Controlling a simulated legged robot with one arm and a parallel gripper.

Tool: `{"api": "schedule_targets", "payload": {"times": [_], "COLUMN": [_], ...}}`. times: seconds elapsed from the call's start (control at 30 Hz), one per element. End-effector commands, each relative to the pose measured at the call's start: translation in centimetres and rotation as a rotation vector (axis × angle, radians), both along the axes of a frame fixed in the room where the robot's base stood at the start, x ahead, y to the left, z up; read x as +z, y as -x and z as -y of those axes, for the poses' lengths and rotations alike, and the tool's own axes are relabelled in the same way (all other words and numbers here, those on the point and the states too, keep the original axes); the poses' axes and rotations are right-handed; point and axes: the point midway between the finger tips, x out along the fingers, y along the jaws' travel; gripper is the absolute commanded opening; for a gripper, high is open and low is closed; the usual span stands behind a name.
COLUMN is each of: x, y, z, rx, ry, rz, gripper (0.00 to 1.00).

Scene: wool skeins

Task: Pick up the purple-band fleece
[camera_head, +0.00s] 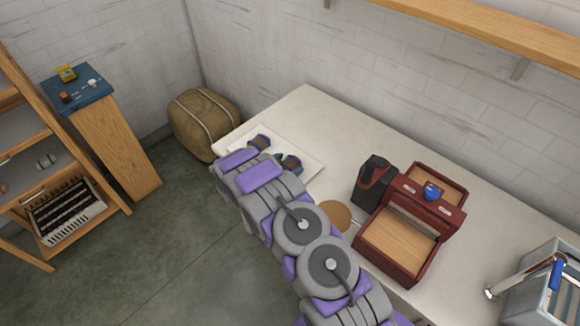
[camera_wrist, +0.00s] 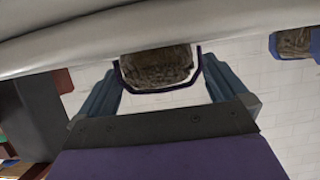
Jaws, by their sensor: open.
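Two brown fleeces with dark bluish or purplish bands lie on a white tray (camera_head: 318,171) at the table's left end. In the head view, one fleece (camera_head: 260,142) is farther left and the other fleece (camera_head: 291,162) is to its right, both close to my arm's end. In the wrist view, my gripper (camera_wrist: 159,78) is open, with a blue finger on each side of a brown fleece (camera_wrist: 158,64) with a dark purple-looking band. It has not closed on it. A second fleece (camera_wrist: 293,42) with a bluer band shows at the right. My fingertips are hidden in the head view.
A black device (camera_head: 374,182) and a dark red wooden box (camera_head: 392,262) stand right of the tray on the pale table (camera_head: 345,125). A round brown disc (camera_head: 335,216) lies beside my arm. A grey bin (camera_head: 545,290) is at far right. A wall shelf (camera_head: 480,28) hangs above.

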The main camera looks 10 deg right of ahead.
Motion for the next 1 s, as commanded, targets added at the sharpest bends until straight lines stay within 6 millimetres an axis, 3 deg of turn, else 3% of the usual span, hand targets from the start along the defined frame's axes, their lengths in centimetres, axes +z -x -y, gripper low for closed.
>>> {"api": "schedule_targets", "payload": {"times": [0.27, 0.87, 1.0], "x": [-0.06, -0.04, -0.04], "y": [-0.16, -0.15, -0.16], "z": [0.03, 0.05, 0.01], "rx": [0.001, 0.001, 0.001], "ry": [0.001, 0.001, 0.002], "rz": [0.000, 0.001, 0.001], "gripper": [1.00, 0.43, 0.42]}}
